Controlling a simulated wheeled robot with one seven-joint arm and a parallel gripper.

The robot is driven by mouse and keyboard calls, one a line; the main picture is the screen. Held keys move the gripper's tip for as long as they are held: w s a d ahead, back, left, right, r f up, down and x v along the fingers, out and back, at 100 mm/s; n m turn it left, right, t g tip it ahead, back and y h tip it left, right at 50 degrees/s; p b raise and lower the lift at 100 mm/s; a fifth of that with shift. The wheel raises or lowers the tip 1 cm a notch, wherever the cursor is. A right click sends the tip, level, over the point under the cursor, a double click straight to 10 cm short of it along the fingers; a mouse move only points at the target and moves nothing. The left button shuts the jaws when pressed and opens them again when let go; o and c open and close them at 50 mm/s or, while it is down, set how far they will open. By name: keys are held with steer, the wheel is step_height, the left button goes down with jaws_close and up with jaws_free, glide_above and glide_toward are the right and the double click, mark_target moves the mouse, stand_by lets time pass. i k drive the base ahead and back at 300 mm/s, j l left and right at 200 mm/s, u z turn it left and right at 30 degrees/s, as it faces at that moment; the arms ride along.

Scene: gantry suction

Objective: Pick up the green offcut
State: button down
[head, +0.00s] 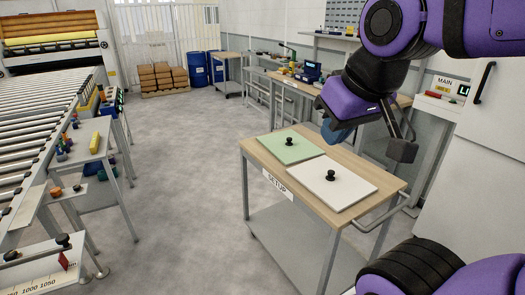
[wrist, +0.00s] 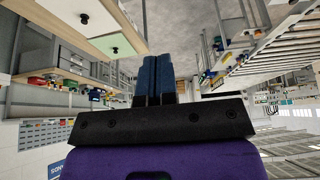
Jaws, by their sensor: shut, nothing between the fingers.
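The green offcut (head: 288,151) is a flat pale green panel with a black knob (head: 289,141) on top. It lies on the far left part of the wooden-topped cart marked SETUP. A white panel (head: 345,186) with its own black knob lies beside it, nearer me. My gripper (head: 340,132) is above and to the right of the green offcut, apart from it. In the wrist view my gripper (wrist: 154,62) has its blue fingers together with nothing between them. The green offcut also shows in the wrist view (wrist: 104,44), upper left of the fingers.
The cart (head: 392,186) has a lower shelf. A roller conveyor (head: 38,124) and a small side table (head: 88,152) stand at the left. Workbenches line the right wall, and blue drums (head: 195,70) stand at the back. The grey floor (head: 180,170) between conveyor and cart is clear.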

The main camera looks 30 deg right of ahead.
mark_target(288, 146)
steer(key=i+j+z, duration=0.1)
steer(key=z, duration=1.65)
steer(key=i+j+z, duration=0.2)
steer(key=j+z, duration=0.15)
steer(key=j, duration=0.25)
steer(key=i+j+z, duration=0.1)
steer(key=j+z, duration=0.25)
steer(key=j, duration=0.3)
steer(key=j+z, duration=0.35)
steer(key=j, duration=0.3)
steer(key=j+z, duration=0.1)
steer(key=j, duration=1.5)
steer(key=k+j+z, duration=0.1)
steer(key=j, duration=1.5)
